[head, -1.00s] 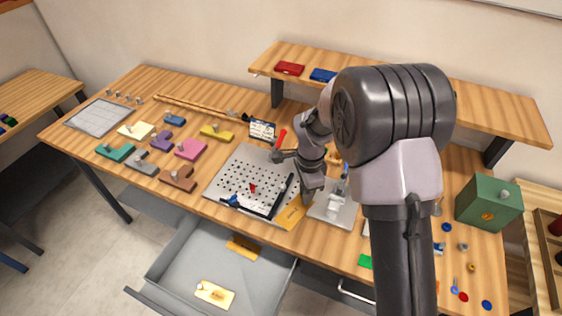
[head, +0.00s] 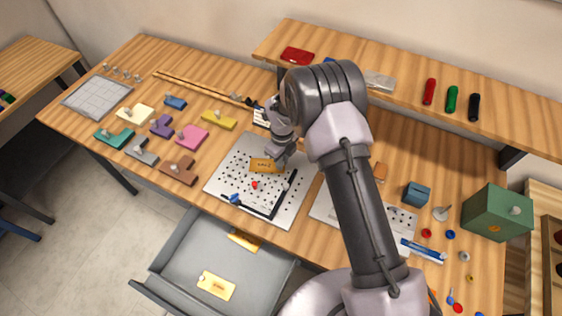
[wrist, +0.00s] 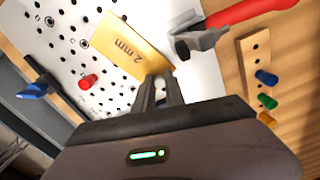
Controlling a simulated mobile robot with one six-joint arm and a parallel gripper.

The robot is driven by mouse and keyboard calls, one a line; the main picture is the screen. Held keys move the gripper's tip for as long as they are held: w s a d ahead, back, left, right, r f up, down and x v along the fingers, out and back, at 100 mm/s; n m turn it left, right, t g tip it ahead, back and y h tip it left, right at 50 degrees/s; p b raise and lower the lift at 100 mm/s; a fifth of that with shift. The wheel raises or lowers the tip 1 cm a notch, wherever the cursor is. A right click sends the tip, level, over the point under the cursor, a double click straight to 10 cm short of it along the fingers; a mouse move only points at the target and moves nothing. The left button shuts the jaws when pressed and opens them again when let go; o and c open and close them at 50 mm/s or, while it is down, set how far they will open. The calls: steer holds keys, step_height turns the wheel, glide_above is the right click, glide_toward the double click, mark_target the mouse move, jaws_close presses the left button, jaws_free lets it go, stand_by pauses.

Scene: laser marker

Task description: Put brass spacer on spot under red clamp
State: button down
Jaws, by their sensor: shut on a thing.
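My gripper (head: 278,154) is shut on a flat brass spacer (head: 266,166) marked "2 mm". It holds the spacer over the perforated white plate (head: 222,184), in its back half; I cannot tell whether it touches the plate. In the wrist view, my gripper (wrist: 158,82) pinches the lower right end of the spacer (wrist: 125,50). The clamp with a red handle (wrist: 250,12) has its grey metal head at the plate edge, right of the spacer and apart from it. In the head view my arm hides the clamp. The spot under it is not clearly visible.
A red pin (head: 255,184) and a blue-ended black fence (head: 262,210) stand on the plate. An open drawer (head: 190,268) below holds other brass pieces (head: 216,286). A second plate (head: 328,208) lies to the right. Coloured blocks (head: 190,137) sit to the left.

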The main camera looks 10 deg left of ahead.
steer(key=shift+f, duration=0.45)
steer(key=shift+f, duration=0.1)
steer(key=c, duration=1.4)
jaws_free()
steer(key=shift+w, duration=0.1)
